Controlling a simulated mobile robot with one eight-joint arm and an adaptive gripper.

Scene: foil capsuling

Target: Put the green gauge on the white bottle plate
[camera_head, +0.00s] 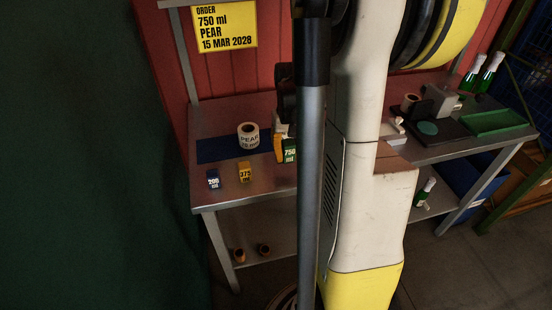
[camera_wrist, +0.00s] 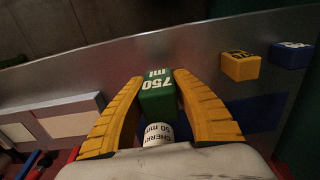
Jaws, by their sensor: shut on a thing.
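The green gauge (camera_wrist: 157,97), marked 750 ml, is between the two yellow fingers of my gripper (camera_wrist: 156,88), which is shut on it. The gauge also shows in the head view (camera_head: 290,151), just left of my arm, by the steel table's front part. In the wrist view a pale block with a whiter rectangular face (camera_wrist: 68,123) lies at the left, apart from the gauge. I cannot tell if it is the white bottle plate. My arm hides the middle of the table in the head view.
A yellow 375 gauge (camera_head: 244,172) and a blue 200 gauge (camera_head: 213,180) stand at the left front. A green tray (camera_head: 495,122) lies at right.

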